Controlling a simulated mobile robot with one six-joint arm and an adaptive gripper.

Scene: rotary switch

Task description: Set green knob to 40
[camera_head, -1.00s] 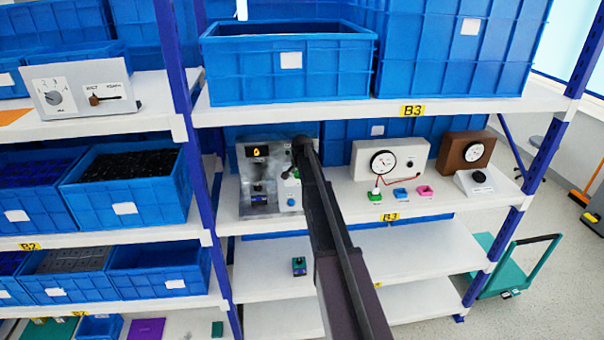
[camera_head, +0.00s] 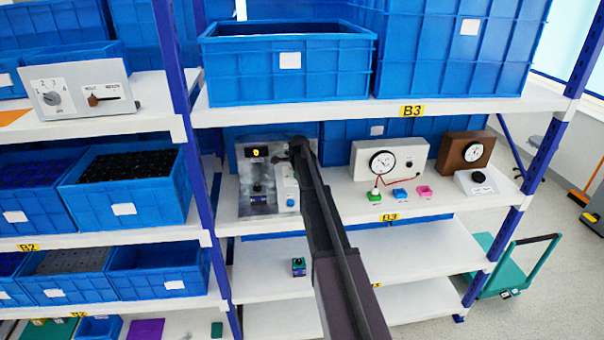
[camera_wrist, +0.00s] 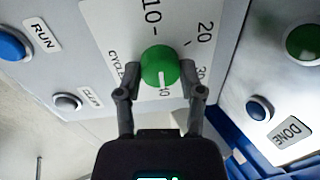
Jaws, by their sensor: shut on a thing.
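The green knob (camera_wrist: 160,66) sits on a white dial plate (camera_wrist: 112,25) in the wrist view. Its white pointer line points down in the picture, toward a partly hidden label that looks like 40. The labels 10 and 20 show above and to the right, and another partly covered number is at the right. My gripper (camera_wrist: 159,82) has one finger on each side of the knob and is shut on it. In the head view the grey control box (camera_head: 250,205) stands on the middle shelf. My arm covers its right part, and I cannot make out the knob there.
A blue RUN button (camera_wrist: 12,45) and a grey button (camera_wrist: 67,102) lie left of the knob. A blue button (camera_wrist: 258,108) marked DONE and a green button (camera_wrist: 305,43) lie to the right. A white gauge box (camera_head: 405,155) stands right of my arm.

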